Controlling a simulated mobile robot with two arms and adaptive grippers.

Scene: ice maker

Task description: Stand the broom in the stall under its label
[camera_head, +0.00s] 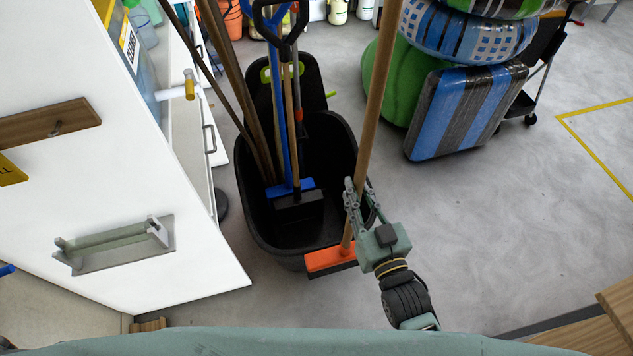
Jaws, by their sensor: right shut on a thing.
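The broom has a long wooden handle (376,90) and an orange head (331,260) with dark bristles below. My right gripper (358,204) is shut on the handle a little above the head. The broom stands nearly upright, leaning slightly, in front of the right rim of a black bin (258,230). I cannot tell whether its head touches the floor. The bin holds several other long-handled tools, among them a blue one (290,188). No stall label can be made out for certain. My left gripper is not in view.
Wrapped cushions, one blue-striped (466,112), are stacked at the upper right. Grey floor is clear at the right, with a yellow line (598,155).

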